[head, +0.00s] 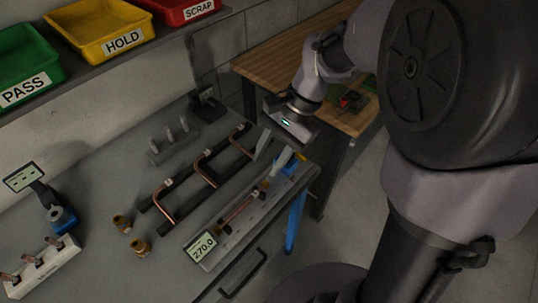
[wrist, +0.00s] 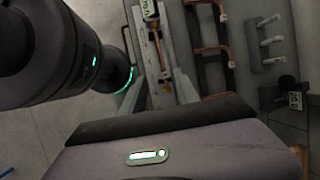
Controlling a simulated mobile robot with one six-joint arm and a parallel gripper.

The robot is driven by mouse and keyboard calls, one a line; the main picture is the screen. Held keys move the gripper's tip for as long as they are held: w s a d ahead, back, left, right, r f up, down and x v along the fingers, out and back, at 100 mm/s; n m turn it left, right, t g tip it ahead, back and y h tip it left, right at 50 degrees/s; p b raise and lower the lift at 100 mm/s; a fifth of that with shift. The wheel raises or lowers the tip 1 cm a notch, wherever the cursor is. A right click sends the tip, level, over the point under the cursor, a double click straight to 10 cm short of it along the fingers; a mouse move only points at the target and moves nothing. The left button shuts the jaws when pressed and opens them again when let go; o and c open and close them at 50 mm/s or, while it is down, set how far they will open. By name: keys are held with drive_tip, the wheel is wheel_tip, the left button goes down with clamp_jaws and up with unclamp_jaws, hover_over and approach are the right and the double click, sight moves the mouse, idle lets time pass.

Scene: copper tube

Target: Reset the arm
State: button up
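My gripper (head: 267,165) is above the right end of the workbench, its two fingers spread apart with nothing seen between them. In the wrist view my gripper (wrist: 163,98) shows a finger on each side of the measuring fixture. A straight copper tube (head: 240,208) lies in the grey measuring fixture (head: 215,257), whose display reads 270.0. The tube also shows in the wrist view (wrist: 158,45), beyond the fingertips. Bent copper tubes (head: 166,206) rest on a black two-rail rack (head: 185,171) beside the fixture.
Green PASS (head: 28,62), yellow HOLD (head: 100,30) and red SCRAP (head: 185,10) bins stand on a shelf. Brass fittings (head: 140,247), a white holder (head: 45,270) and a grey peg block (head: 172,146) occupy the bench. A wooden table (head: 290,62) stands behind my arm.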

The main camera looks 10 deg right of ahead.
drive_tip(key=s+r+n+t+h+b, duration=0.2)
drive_tip(key=s+n+t+b, duration=0.3)
drive_tip(key=s, duration=0.7)
drive_tip(key=shift+s+a+r+n+t+h, duration=0.15)
drive_tip(key=shift+s+r+n+t+h, duration=0.25)
drive_tip(key=shift+n+t, duration=0.35)
